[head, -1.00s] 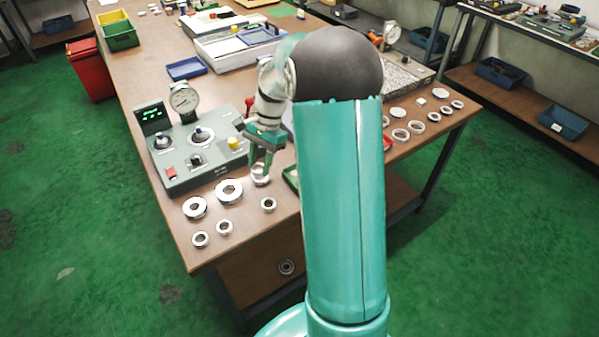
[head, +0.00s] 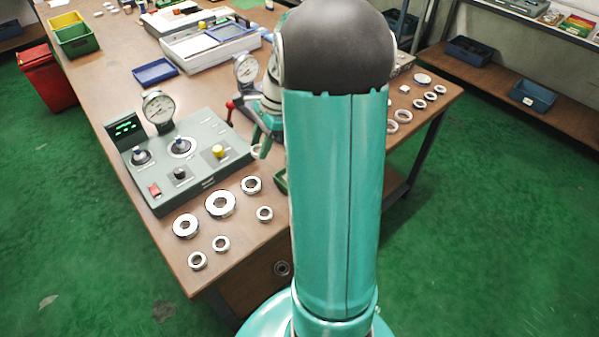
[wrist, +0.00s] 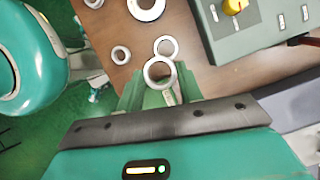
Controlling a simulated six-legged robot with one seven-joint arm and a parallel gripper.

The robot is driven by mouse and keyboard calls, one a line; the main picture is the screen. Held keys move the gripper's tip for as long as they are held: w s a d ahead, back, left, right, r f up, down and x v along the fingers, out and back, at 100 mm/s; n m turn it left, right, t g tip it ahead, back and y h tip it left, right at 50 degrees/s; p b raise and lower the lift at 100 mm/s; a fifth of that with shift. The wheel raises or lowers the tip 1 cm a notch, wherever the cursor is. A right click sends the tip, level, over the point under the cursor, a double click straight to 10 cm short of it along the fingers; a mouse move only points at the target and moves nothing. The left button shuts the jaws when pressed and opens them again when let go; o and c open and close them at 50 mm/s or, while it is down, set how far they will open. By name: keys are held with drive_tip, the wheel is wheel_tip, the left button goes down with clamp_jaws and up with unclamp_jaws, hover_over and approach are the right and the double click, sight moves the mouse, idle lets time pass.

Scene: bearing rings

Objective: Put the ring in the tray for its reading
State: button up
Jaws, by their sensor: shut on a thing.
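A shiny metal ring (wrist: 160,73) sits between the two green fingers of my gripper (wrist: 158,88) in the wrist view; the fingers are shut on it. In the head view my gripper (head: 262,147) is mostly hidden behind my arm, and only an edge of the held ring (head: 256,150) shows. It is right of the grey control box. Beside my arm, a sliver of a green tray (head: 281,182) shows on the table; the rest is hidden. The box's green display (head: 124,128) is lit, too small to read.
The grey control box (head: 205,135) with a dial gauge (head: 158,108) stands left of my gripper. Several loose rings, including a large one (head: 220,204), lie at the near table edge. A gauge on a red-handled stand (head: 246,70) is behind. A blue tray (head: 155,71) lies farther back.

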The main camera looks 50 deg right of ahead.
drive_tip(key=s+d+f, duration=0.2)
drive_tip(key=d, duration=0.1)
drive_tip(key=s+d+f, duration=0.2)
drive_tip(key=d+f, duration=0.1)
drive_tip(key=s+d+f, duration=0.2)
drive_tip(key=d+f, duration=0.1)
drive_tip(key=d, duration=0.1)
drive_tip(key=shift+s+f, duration=0.2)
drive_tip(key=shift+s, duration=0.15)
drive_tip(key=shift+s+d+f, duration=0.2)
drive_tip(key=shift+d+f, duration=0.15)
drive_tip(key=shift+f, duration=0.15)
drive_tip(key=shift+d+f, duration=0.1)
drive_tip(key=shift+f, duration=1.55)
drive_tip(key=shift+f, duration=0.15)
drive_tip(key=o, duration=1.1)
drive_tip(key=shift+c, duration=0.2)
